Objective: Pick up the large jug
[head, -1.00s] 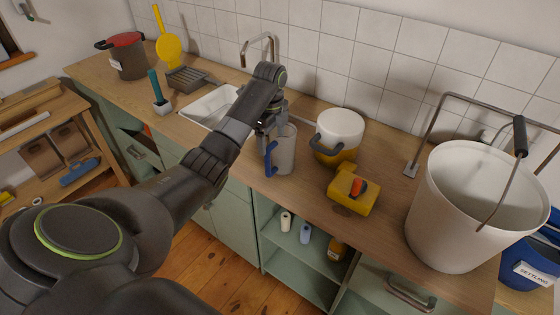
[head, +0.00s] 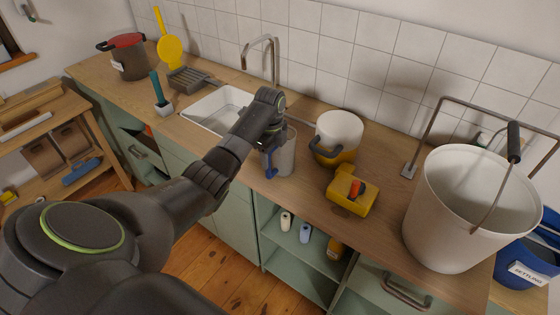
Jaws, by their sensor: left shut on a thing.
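The grey jug (head: 283,158) with a blue handle stands upright on the wooden counter between the sink and a white-and-yellow pot. My left gripper (head: 268,147) reaches down to its handle side and is shut on the jug. The gripper and wrist hide the upper handle and part of the rim, so the exact grip on the handle is hard to see. The jug's base looks to be on the counter near its front edge. My right gripper is not in view.
The pot (head: 340,130) stands close right of the jug. A yellow block-like item (head: 350,195) lies nearer the front edge. A large white bucket (head: 455,220) stands farther right. The sink (head: 215,108) and tap (head: 262,50) are behind my arm. Open shelves lie below.

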